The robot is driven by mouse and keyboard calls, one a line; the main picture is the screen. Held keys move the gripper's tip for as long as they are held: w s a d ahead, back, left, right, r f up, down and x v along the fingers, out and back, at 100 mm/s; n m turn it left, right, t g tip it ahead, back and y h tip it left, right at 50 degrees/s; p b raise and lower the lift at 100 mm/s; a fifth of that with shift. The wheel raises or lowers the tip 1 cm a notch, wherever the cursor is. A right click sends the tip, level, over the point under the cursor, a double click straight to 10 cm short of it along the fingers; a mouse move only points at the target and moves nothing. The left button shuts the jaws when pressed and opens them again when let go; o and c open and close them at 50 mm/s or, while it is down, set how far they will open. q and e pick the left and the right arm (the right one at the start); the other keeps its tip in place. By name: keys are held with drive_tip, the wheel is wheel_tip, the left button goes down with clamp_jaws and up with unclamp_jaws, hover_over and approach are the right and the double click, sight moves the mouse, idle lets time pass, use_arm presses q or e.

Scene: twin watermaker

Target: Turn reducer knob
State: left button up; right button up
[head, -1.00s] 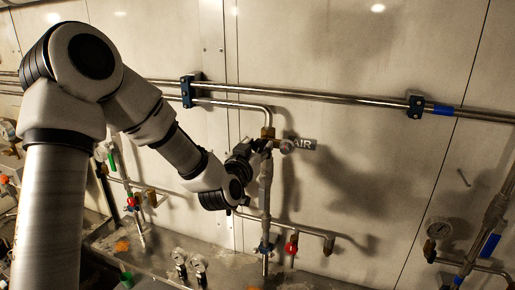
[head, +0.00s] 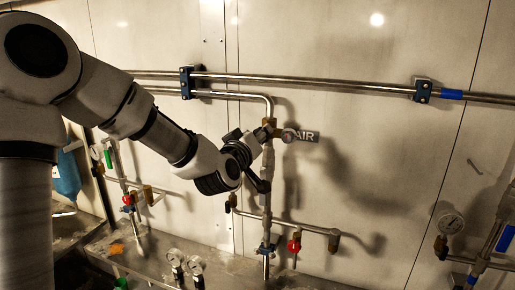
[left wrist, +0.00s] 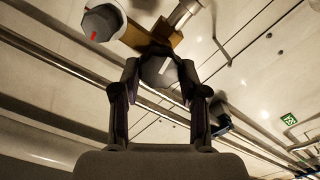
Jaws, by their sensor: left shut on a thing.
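The reducer is a brass body on the vertical pipe below the elbow, next to the AIR label (head: 307,137). In the left wrist view its brass body (left wrist: 163,36) is at the top, with a grey knob (left wrist: 158,72) bearing a pale line. The knob sits between the fingers of my left gripper (left wrist: 160,78), which is shut on it. In the head view my left gripper (head: 258,140) reaches the reducer from the left, and its fingers and wrist hide the knob. My right gripper is not in view.
A small round gauge (head: 288,135) sits right of the reducer; its white case (left wrist: 103,22) shows in the wrist view. Horizontal pipes (head: 330,84) run above. A red valve handle (head: 294,246) is below. Two gauges (head: 186,262) stand on the bench. Bare wall (head: 390,150) lies right.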

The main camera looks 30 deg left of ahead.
use_arm(q)
drive_tip(key=shift+a+r+n+b, duration=0.1)
drive_tip(key=shift+n+b, duration=2.15)
drive_tip(key=shift+n, duration=0.25)
drive_tip(key=o, duration=1.1)
drive_tip(key=shift+c, duration=0.2)
drive_tip(key=shift+o, duration=0.3)
drive_tip(key=shift+w+f, duration=0.2)
drive_tip(key=shift+w, duration=0.05)
drive_tip(key=shift+s, duration=0.15)
